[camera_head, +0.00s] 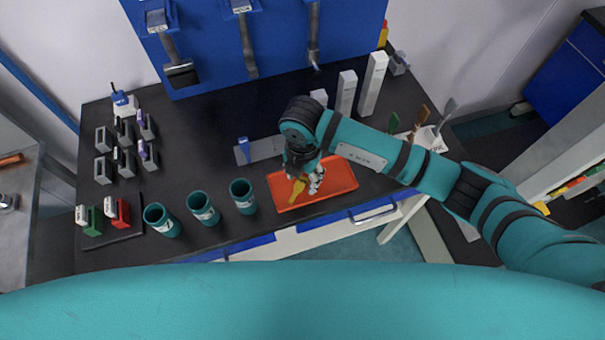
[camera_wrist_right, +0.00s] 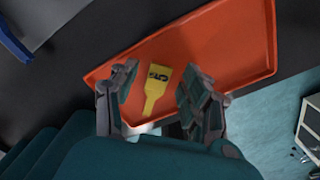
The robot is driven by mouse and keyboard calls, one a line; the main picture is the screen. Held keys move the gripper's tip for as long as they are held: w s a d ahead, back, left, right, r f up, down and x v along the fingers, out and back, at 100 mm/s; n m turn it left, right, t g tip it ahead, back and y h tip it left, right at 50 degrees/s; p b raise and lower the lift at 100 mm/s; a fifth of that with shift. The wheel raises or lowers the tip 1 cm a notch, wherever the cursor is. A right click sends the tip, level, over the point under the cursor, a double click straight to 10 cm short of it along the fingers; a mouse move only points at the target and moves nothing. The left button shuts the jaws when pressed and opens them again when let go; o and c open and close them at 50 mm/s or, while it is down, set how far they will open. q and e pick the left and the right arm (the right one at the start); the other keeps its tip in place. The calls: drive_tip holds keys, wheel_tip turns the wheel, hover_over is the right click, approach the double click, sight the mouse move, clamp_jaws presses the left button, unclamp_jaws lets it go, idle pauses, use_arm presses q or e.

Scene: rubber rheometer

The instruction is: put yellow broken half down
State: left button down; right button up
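The yellow broken half (camera_head: 298,189) is a flat piece with a wide end and a narrow end. It appears to lie in the orange tray (camera_head: 338,178). In the right wrist view the yellow broken half (camera_wrist_right: 157,88) shows a dark mark and lies between my fingers, with a gap on both sides. My right gripper (camera_head: 311,183) is low over the tray; its fingers are apart in the right wrist view (camera_wrist_right: 156,80), with nothing held. The orange tray (camera_wrist_right: 240,40) fills much of that view. My left gripper is not in view.
Three teal cups (camera_head: 203,208) stand in a row left of the tray on the dark bench (camera_head: 220,125). Tall white blocks (camera_head: 373,83) stand behind it. Small grey holders (camera_head: 103,140) are at the far left. The bench behind the cups has free room.

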sight(302, 181)
drive_tip(key=shift+r, duration=0.4)
wheel_tip(302, 181, up, 12)
drive_tip(key=b, duration=0.3)
drive_tip(key=shift+f, duration=0.25)
